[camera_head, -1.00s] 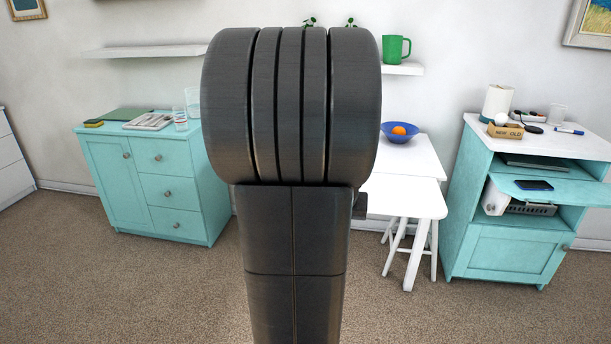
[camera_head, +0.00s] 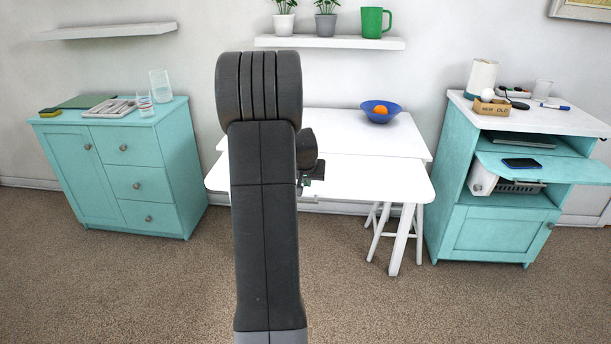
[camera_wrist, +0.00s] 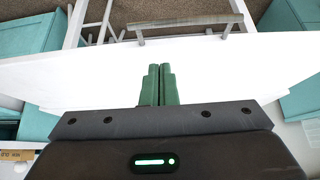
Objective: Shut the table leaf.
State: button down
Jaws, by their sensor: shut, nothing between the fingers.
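The white table (camera_head: 340,128) stands against the wall in the middle of the head view. Its white leaf (camera_head: 375,178) is out along the front, roughly level. A seam shows between the leaf and the table top. My arm hides part of the leaf's left side. In the wrist view the leaf (camera_wrist: 235,62) spreads below my gripper, with a metal bar handle (camera_wrist: 187,20) on its edge. My gripper (camera_wrist: 158,70) has its green fingers together, with nothing between them. It is over the leaf, apart from the handle; its exact height is unclear.
A blue bowl (camera_head: 380,111) with an orange fruit sits on the table's back right. A white stool (camera_head: 376,225) stands underneath. Teal cabinets stand left (camera_head: 120,165) and right (camera_head: 500,225). A wall shelf (camera_head: 330,42) hangs above. The carpet in front is open.

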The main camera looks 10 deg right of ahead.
aim_at(307, 194)
jog(key=shift+s+f+b, duration=0.2)
jog(key=shift+f+b, duration=0.1)
jog(key=shift+f, duration=2)
jog(key=shift+f, duration=0.1)
